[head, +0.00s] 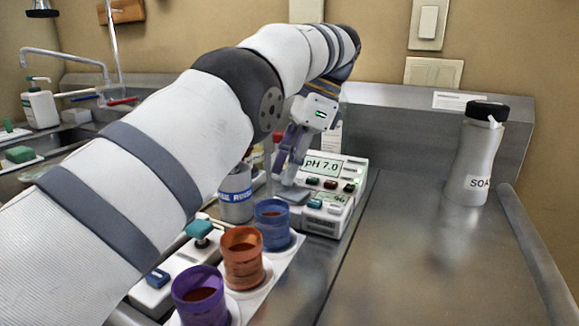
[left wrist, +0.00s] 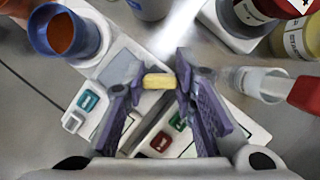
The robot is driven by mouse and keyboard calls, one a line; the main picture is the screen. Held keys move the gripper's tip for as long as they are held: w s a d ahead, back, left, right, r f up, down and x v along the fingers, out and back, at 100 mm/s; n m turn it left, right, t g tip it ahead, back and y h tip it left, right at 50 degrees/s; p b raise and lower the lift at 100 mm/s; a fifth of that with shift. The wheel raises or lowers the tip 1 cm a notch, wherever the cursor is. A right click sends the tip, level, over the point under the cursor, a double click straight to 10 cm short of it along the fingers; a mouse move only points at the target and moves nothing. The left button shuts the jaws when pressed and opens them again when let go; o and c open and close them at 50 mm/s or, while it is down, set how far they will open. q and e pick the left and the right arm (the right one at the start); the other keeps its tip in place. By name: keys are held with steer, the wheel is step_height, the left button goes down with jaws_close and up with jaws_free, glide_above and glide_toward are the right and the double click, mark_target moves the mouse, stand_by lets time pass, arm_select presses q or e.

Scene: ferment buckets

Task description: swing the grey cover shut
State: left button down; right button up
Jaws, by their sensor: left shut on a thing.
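The white pH meter (head: 335,168) stands on the steel counter, with a display reading pH 7.0 and coloured buttons. A grey flat cover (head: 293,194) is at its near left side, below my left gripper (head: 282,172). In the left wrist view the grey cover (left wrist: 119,69) shows beside the left finger. My left gripper (left wrist: 159,82) is shut on a small yellow piece (left wrist: 158,81) between its purple fingertips. Whether the yellow piece is joined to the cover is hard to tell. The fingers hide part of the meter. My right gripper is not in view.
Blue (head: 272,222), orange (head: 243,257) and purple (head: 200,295) cups stand in a white rack close below my left arm. A rinse bottle (head: 236,195) stands beside the meter. A soap bottle (head: 475,155) is at the right.

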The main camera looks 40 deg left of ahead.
arm_select(q)
steer(key=c, duration=1.3)
jaws_free()
